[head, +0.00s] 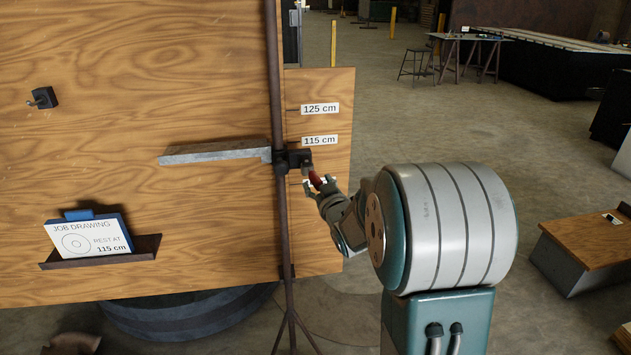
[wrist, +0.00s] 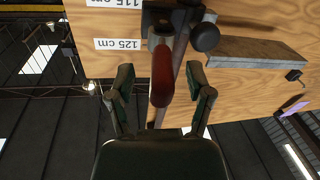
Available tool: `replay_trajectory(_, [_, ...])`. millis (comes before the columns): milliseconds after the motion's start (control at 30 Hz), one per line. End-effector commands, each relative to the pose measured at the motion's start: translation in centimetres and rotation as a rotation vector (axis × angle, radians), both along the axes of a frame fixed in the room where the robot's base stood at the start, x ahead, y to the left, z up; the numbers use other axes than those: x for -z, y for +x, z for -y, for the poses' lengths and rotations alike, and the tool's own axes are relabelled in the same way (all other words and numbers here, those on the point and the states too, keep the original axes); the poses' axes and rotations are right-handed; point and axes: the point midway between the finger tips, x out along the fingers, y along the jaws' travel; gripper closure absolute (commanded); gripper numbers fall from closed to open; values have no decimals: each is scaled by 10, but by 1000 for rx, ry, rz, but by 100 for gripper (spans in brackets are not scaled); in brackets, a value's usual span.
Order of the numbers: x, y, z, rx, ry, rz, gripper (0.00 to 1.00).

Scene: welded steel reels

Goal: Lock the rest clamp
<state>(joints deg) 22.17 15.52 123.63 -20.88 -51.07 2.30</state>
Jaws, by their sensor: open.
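The rest clamp (head: 290,160) is a dark block on a thin upright post (head: 280,215). A grey rest bar (head: 215,152) sticks out level to its left. The clamp's red lever handle (head: 315,179) is on its right side; in the wrist view the handle (wrist: 162,78) points towards my palm. My gripper (head: 324,187) is at the handle. In the wrist view my gripper (wrist: 160,72) is open, with one finger on each side of the handle and gaps visible. The clamp sits near the 115 cm label (head: 320,140); exact alignment is unclear.
A wooden board (head: 130,120) stands behind the post. A job drawing card (head: 88,238) on a ledge reads "REST AT 115 cm". A black knob (wrist: 205,37) is close beside the clamp. A wooden-topped bench (head: 590,240) stands right; the floor between is clear.

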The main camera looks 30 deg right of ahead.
Motion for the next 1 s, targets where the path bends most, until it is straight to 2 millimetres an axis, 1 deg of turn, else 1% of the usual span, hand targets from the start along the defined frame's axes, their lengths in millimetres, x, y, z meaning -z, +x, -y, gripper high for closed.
replay_trajectory(33, [0, 6, 0, -1, 0, 0, 33])
replay_trajectory(167, [0, 15, 0, -1, -1, 0, 33])
replay_trajectory(433, [0, 17, 1, -1, -1, 0, 33])
replay_trajectory(467, [0, 17, 1, -1, -1, 0, 42])
replay_trajectory(500, [0, 16, 1, -1, -1, 0, 60])
replay_trajectory(600, [0, 16, 1, -1, -1, 0, 100])
replay_trajectory(1000, [0, 16, 3, -18, -2, 0, 100])
